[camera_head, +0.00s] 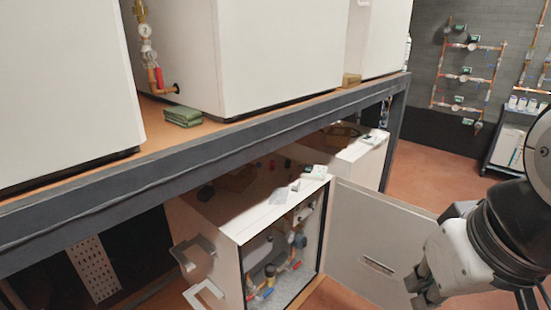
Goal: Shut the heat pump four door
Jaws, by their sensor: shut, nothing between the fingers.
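A white heat pump cabinet (262,218) stands under the dark-framed bench. Its front is open and shows copper pipes, valves and a grey unit inside. Its door (375,240) is hinged on the right edge of the opening and swung wide out to the right, with a slot-shaped handle recess low on it. My gripper (422,297) is shut and empty, at the lower right by the door's outer end. Whether it touches the door cannot be told. No number shows on the cabinet.
A bench with a dark metal frame (200,137) runs above the cabinet and carries large white units (270,50). Another white cabinet (362,150) stands behind. Floor (430,170) is clear toward the pipe-covered wall.

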